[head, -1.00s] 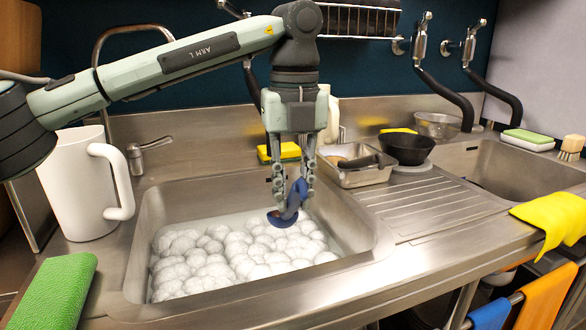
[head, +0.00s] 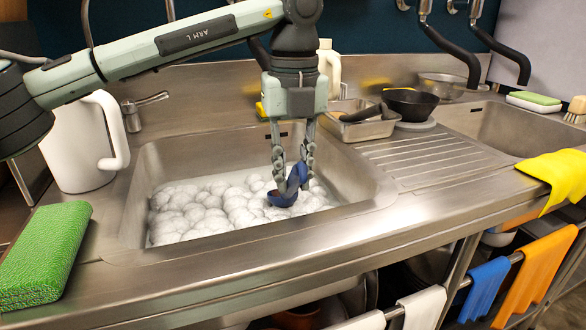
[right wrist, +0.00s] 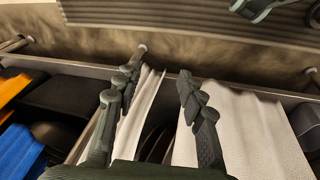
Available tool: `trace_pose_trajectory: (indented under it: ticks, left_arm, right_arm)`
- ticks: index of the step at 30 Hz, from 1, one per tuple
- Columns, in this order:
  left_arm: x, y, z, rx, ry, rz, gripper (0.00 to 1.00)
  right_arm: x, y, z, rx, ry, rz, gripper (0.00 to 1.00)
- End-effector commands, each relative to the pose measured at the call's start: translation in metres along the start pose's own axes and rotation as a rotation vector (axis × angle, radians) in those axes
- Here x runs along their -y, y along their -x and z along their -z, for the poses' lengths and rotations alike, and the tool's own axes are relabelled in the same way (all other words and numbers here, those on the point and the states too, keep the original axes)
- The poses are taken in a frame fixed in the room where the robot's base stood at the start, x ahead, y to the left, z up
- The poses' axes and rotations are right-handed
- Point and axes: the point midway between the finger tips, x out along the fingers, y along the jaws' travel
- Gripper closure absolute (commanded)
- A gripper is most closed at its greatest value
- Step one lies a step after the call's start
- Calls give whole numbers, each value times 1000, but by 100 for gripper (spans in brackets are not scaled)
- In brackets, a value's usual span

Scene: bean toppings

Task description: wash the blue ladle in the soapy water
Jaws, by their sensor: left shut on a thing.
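The blue ladle (head: 284,197) is in the jaws of my left gripper (head: 292,184), which is shut on it. The gripper points down over the right part of the sink (head: 366,195). The ladle's bowl is at the white foam of the soapy water (head: 195,210); I cannot tell how deep it sits. The gripper fingers hide part of the ladle. My right gripper shows in the right wrist view (right wrist: 158,82), with its fingers apart and nothing between them, above hanging white cloths (right wrist: 245,130).
A metal tray (head: 360,122) and dark bowl (head: 412,102) are behind the ribbed drainboard (head: 430,160). A yellow cloth (head: 555,172) drapes over the right front edge.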

Motion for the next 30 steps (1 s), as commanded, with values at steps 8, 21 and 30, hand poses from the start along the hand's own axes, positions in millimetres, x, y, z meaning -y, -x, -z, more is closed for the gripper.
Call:
trace_pose_trajectory:
  ticks: [8,21,30]
  left_arm:
    - [0,-23,1,0,0,0,100]
    - [0,-51,1,0,-1,0,100]
    - [0,-57,2,0,-1,0,100]
  right_arm:
    - [-6,30,7,-16,2,-21,60]
    - [-14,79,9,-33,1,-50,60]
    - [-16,95,8,-37,0,-58,60]
